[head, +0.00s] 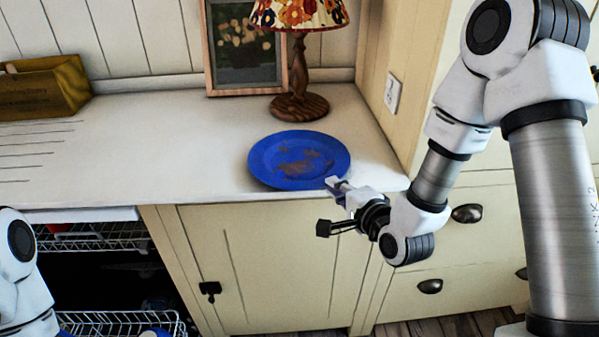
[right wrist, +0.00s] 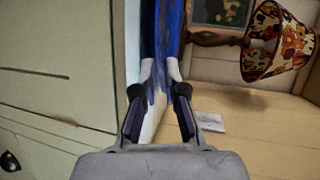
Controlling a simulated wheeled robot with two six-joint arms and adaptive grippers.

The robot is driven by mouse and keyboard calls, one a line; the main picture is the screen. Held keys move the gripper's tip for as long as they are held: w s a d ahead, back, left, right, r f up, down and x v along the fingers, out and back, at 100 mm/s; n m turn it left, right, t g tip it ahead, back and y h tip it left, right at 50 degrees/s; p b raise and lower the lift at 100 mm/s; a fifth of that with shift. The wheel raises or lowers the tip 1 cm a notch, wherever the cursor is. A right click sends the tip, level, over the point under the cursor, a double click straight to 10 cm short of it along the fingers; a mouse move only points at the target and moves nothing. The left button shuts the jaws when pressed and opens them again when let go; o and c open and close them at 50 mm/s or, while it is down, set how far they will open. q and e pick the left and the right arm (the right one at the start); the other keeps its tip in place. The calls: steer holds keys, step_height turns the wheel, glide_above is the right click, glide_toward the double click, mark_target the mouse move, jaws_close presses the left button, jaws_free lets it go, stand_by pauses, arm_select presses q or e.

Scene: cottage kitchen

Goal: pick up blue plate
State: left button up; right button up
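The blue plate (head: 298,160) lies flat on the white counter, near its front edge, with brownish smears on its face. In the right wrist view the plate (right wrist: 163,30) shows at a steep slant, ahead of and between the fingertips. My right gripper (head: 337,186) is at the plate's near right rim, over the counter edge. In the right wrist view the right gripper (right wrist: 161,70) has its fingers apart, with a gap between the tips. I cannot tell whether either finger touches the rim. My left gripper is out of view; only part of my left arm shows.
A lamp with a wooden base (head: 299,105) and a framed picture (head: 246,47) stand behind the plate. A wooden box (head: 43,88) is at the far left. A cabinet side wall (head: 408,65) bounds the counter's right. The counter left of the plate (head: 165,140) is clear.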

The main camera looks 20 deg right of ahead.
mark_target(323, 178)
steer(key=p+x, duration=0.1)
steer(key=x, duration=0.3)
steer(key=shift+f, duration=0.1)
steer(key=shift+s, duration=0.2)
jaws_close()
steer(key=shift+w, duration=0.1)
